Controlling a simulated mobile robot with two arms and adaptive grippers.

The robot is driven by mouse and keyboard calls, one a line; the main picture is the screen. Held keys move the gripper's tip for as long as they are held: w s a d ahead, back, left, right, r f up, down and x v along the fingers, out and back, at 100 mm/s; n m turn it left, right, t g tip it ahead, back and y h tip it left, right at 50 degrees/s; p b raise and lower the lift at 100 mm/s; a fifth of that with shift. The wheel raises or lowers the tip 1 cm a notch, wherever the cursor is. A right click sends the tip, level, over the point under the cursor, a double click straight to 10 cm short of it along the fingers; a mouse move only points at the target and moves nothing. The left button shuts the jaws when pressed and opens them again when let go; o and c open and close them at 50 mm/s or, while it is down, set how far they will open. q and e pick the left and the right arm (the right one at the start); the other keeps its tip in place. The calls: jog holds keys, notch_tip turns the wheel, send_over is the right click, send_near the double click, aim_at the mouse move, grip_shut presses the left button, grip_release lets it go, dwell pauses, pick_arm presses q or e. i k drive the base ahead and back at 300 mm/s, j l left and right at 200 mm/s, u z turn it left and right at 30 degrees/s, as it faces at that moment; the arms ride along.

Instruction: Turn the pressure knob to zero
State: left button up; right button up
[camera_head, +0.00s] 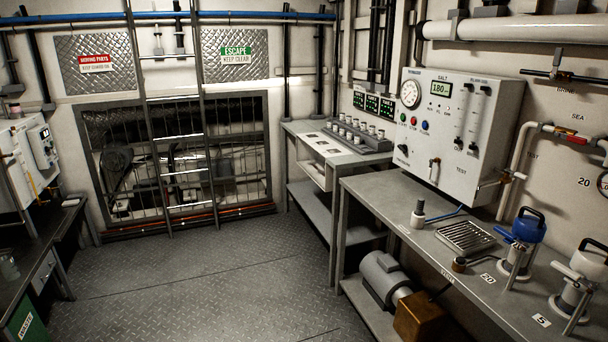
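A white control panel (455,130) hangs on the right wall above a grey bench. It has a round dial gauge (410,94) and a display (440,89) that seems to read 180. A black knob (402,151) sits at the panel's lower left, and a lever-like fitting (433,169) is to its right. Small green, red and blue buttons (413,121) sit below the gauge. The lettering by the knob is too small to read, so I cannot tell whether it is the pressure knob or where it points. Neither of my grippers is in view.
The grey bench (385,193) below the panel holds a drain tray (465,237), a small black-topped fitting (418,214) and blue-topped (522,240) and white-topped (577,285) canisters. A motor (385,279) sits beneath. The metal floor (210,285) is clear. A ladder (200,140) stands at the back.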

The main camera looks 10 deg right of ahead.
aim_at(404, 147)
jog(key=i+j+z, duration=0.1)
jog(key=i+z, duration=0.25)
jog(key=i+j+z, duration=0.3)
jog(key=i, duration=0.15)
jog(key=i+j+z, duration=0.2)
jog(key=i+z, duration=0.15)
jog(key=i+j, duration=0.2)
jog(key=j, duration=0.15)
jog(key=i+j+z, duration=0.1)
jog(key=i+j, duration=0.25)
jog(key=j, duration=0.3)
jog(key=i+j, duration=0.2)
jog(key=j, duration=0.15)
jog(key=i+j+z, duration=0.1)
jog(key=j, duration=0.25)
jog(key=i, duration=0.05)
